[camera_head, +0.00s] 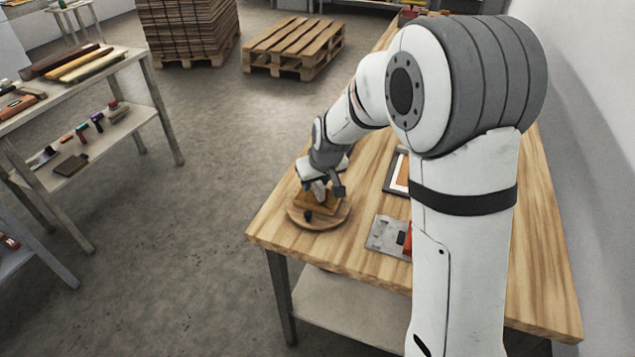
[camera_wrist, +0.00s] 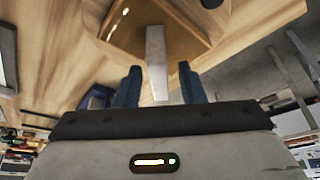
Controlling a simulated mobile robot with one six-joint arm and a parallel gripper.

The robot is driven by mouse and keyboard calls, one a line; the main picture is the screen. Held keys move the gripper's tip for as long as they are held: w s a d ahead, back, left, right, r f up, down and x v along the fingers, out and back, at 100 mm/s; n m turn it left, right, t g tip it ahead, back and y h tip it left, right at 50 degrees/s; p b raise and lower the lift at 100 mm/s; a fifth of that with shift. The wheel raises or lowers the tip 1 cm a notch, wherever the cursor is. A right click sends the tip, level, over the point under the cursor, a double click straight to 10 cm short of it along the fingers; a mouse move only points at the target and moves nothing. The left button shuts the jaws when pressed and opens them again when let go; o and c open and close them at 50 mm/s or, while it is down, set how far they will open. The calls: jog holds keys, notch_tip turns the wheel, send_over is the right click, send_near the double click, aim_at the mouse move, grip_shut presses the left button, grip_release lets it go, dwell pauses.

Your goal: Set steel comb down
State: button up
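My gripper (camera_head: 325,188) is low over the left end of the wooden workbench, above a round wooden board (camera_head: 323,222). In the wrist view, the two blue fingers of my gripper (camera_wrist: 158,80) stand apart. A narrow pale grey metal strip, apparently the steel comb (camera_wrist: 156,60), lies between them. Narrow gaps show beside the strip, the clearer one on its right. Its far end reaches over a glossy amber-brown block (camera_wrist: 185,28) on the board. The block (camera_head: 318,201) is partly hidden by my gripper in the head view. I cannot tell what the strip rests on.
A grey metal plate (camera_head: 382,233) with a red and black item lies right of the board. A dark-framed panel (camera_head: 394,172) lies farther back. A small dark knob-like thing (camera_head: 308,215) is at the board. Tool shelves (camera_head: 130,118) stand left across open floor.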

jog(key=v, duration=1.1)
jog(key=s+d+m+h, duration=0.1)
jog(key=s+d+m, duration=0.1)
jog(key=s+d, duration=0.5)
jog(key=s+d+m+g+h, duration=0.1)
jog(key=s+d+m, duration=0.2)
jog(key=s+d, duration=0.5)
jog(key=s, duration=0.8)
jog(key=shift+s+r, duration=0.2)
jog(key=shift+r, duration=0.15)
